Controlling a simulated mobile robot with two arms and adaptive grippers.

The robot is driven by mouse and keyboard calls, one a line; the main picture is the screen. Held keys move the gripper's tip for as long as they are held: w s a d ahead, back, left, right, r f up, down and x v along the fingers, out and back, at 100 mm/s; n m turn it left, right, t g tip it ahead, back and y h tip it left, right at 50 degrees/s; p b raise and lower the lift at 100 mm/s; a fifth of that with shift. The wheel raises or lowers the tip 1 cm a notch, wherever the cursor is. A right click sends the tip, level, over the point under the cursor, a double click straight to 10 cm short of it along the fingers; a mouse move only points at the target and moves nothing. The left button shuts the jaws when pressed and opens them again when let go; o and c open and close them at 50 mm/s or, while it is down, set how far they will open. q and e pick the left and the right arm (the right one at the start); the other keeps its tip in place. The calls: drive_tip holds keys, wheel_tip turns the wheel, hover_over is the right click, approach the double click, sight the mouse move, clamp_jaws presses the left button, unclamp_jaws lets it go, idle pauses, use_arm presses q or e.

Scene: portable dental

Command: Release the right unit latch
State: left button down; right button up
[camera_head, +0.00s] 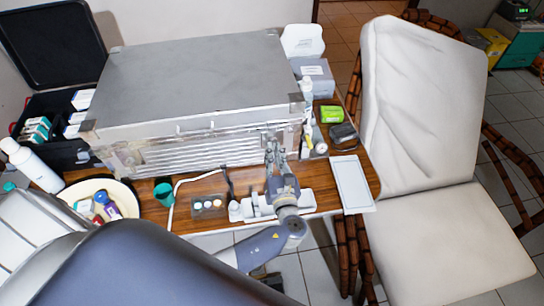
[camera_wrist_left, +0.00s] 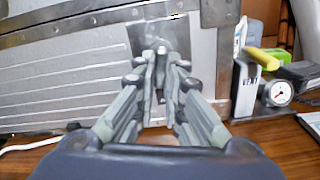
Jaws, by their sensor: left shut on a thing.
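The portable unit is a large silver metal case (camera_head: 190,75) with a closed lid, standing on the wooden table. Its right latch (camera_head: 269,133) is on the front face near the right corner, largely hidden behind my gripper. In the left wrist view the latch's plate (camera_wrist_left: 170,33) shows as a grey patch on the case front. My left gripper (camera_head: 274,145) reaches up to this latch from the front. In the left wrist view its fingertips (camera_wrist_left: 160,58) are close together, shut on the small latch part at the plate. My right gripper is in neither view.
A white tray (camera_head: 352,184) lies at the table's right edge. A pressure gauge (camera_wrist_left: 277,93) and small bottles stand right of the case. A green cup (camera_head: 164,192) and a round bowl (camera_head: 73,190) are at the left. A cream chair (camera_head: 430,230) stands to the right.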

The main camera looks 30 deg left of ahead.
use_arm(q)
drive_tip(key=shift+w+d+f+n+b, duration=0.1)
drive_tip(key=shift+n+b, duration=0.15)
drive_tip(key=shift+n, duration=0.35)
drive_tip(key=shift+d+n+b, duration=0.1)
drive_tip(key=shift+n+b, duration=0.15)
drive_tip(key=shift+n, duration=0.35)
drive_tip(key=c, duration=1.7)
unclamp_jaws()
drive_tip(key=v, duration=1.2)
drive_tip(key=shift+d, duration=0.1)
